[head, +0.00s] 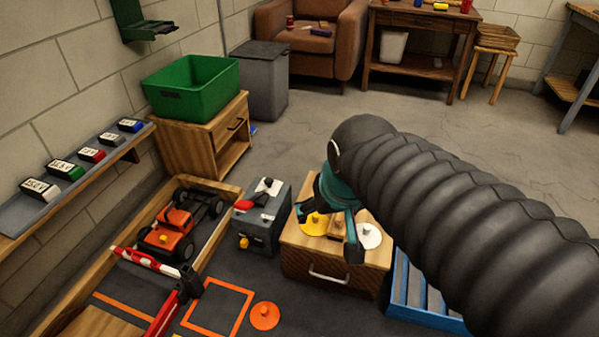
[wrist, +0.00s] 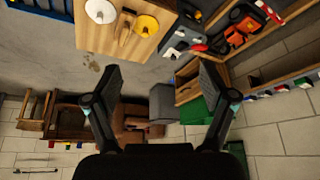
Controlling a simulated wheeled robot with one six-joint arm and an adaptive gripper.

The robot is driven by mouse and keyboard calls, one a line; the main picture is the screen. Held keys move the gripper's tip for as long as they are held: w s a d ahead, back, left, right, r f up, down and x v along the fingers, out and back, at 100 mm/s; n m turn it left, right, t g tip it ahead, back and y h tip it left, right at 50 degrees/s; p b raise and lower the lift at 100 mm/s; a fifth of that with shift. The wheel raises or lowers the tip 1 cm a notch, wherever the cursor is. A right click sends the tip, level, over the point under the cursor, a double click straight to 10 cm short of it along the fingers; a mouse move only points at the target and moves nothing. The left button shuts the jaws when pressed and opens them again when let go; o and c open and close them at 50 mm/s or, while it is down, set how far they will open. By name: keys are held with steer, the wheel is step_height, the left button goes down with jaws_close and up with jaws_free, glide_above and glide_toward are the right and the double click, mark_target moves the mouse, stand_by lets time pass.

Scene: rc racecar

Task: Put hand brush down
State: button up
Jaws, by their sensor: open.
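A small wooden brush-like thing (wrist: 127,24), which looks like the hand brush, lies on the top of a low wooden cabinet (wrist: 92,38). It lies between a white disc (wrist: 101,10) and a yellow disc (wrist: 146,25). In the head view, part of it (head: 337,229) shows between my fingers, on the same cabinet (head: 335,277). My gripper (head: 330,230) appears over the cabinet in that view. In the wrist view my gripper (wrist: 158,92) has its fingers spread wide, with nothing held between them, and the brush is apart from them.
A grey machine box (head: 262,218) stands left of the cabinet, and a blue slatted crate (head: 420,290) right of it. An orange car (head: 172,232) sits in a wood-edged bay further left. A green bin (head: 190,86) stands behind. Open floor (head: 480,150) lies at the back right.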

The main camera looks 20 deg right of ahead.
steer(key=shift+n+t, duration=0.3)
steer(key=shift+n, duration=0.2)
steer(key=s, duration=0.2)
steer(key=s+a, duration=0.1)
steer(key=s, duration=0.1)
steer(key=shift+s+r, duration=0.1)
steer(key=shift+s, duration=0.15)
